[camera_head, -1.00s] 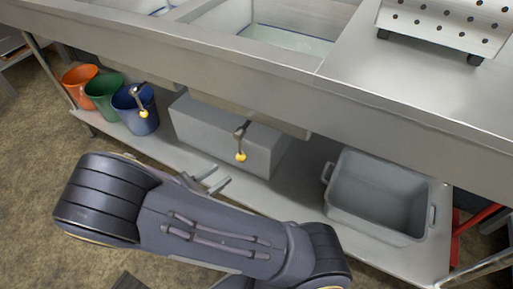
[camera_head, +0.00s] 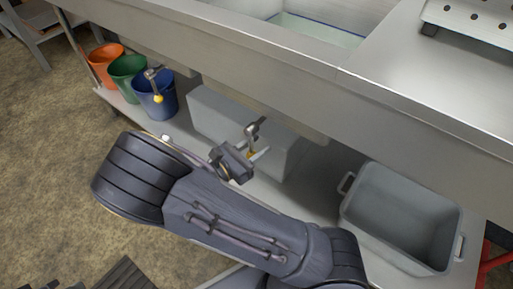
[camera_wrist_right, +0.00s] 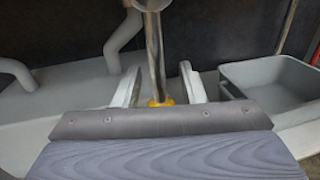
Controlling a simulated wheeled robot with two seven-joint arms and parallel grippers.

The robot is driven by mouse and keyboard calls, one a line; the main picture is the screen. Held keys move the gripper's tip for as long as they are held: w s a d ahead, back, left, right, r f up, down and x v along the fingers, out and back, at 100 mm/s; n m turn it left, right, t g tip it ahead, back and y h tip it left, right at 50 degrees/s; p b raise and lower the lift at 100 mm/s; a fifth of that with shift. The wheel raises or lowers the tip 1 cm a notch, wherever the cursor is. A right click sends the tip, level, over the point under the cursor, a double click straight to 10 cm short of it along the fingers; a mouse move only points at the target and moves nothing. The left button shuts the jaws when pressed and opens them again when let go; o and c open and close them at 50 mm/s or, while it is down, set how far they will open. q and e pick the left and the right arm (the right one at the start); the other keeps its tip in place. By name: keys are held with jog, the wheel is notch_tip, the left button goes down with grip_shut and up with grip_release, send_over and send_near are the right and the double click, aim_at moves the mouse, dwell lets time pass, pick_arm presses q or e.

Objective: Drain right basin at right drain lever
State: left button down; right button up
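The right drain lever (camera_head: 252,132) hangs below the right basin (camera_head: 320,28) on the underside of the steel counter. It is a metal rod with a yellow knob at its lower end. My right gripper (camera_head: 256,157) is at the lever's lower end and partly covers the knob in the head view. In the right wrist view the lever (camera_wrist_right: 154,55) hangs between the two fingers of the right gripper (camera_wrist_right: 165,88). The fingers are apart, with gaps on both sides of the rod, and the yellow knob is low between them. My left gripper is out of view.
Another lever with a yellow knob (camera_head: 158,97) hangs to the left, in front of a blue bucket (camera_head: 166,104). Green (camera_head: 127,75) and orange (camera_head: 104,62) buckets stand beside it. A grey box (camera_head: 205,108) sits behind the right lever. An open grey tub (camera_head: 455,235) stands on the right of the lower shelf.

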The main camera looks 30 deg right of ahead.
jog(key=shift+c, duration=0.5)
jog(key=c, duration=0.7)
grip_shut()
jog(key=shift+f, duration=0.1)
jog(key=shift+a, duration=0.1)
